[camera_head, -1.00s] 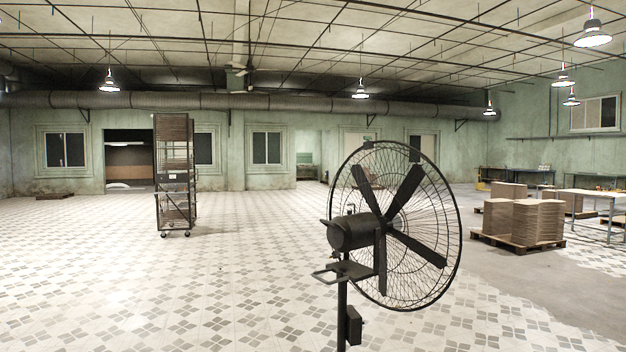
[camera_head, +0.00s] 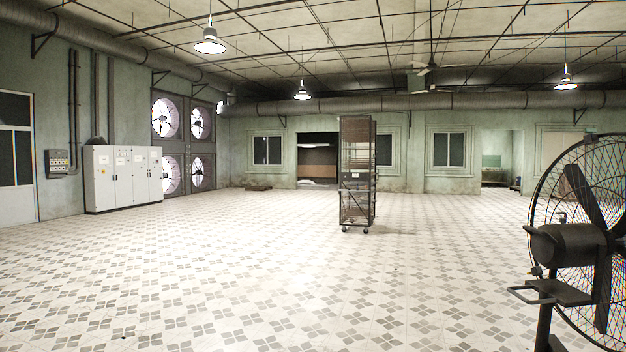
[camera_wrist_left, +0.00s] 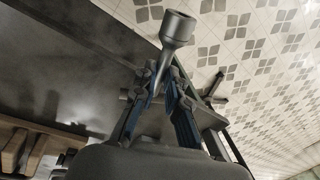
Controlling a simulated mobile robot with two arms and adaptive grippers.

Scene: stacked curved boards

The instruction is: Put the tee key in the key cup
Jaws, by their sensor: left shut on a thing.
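The tee key (camera_wrist_left: 178,28) is grey metal with a round, hollow socket end, seen in the left wrist view. My left gripper (camera_wrist_left: 160,82) is shut on its shaft, and the socket end sticks out beyond the fingertips. The rest of the key is partly hidden by the fingers. The key cup cannot be made out in either view. Neither gripper shows in the head view, and my right gripper is in no view.
In the left wrist view a dark bench-like surface (camera_wrist_left: 62,62) lies beside the gripper, with wooden pieces (camera_wrist_left: 30,150) at lower left. In the head view a black fan (camera_head: 575,245) stands right, a wheeled rack (camera_head: 357,175) mid-room, white cabinets (camera_head: 124,178) left. The tiled floor between is clear.

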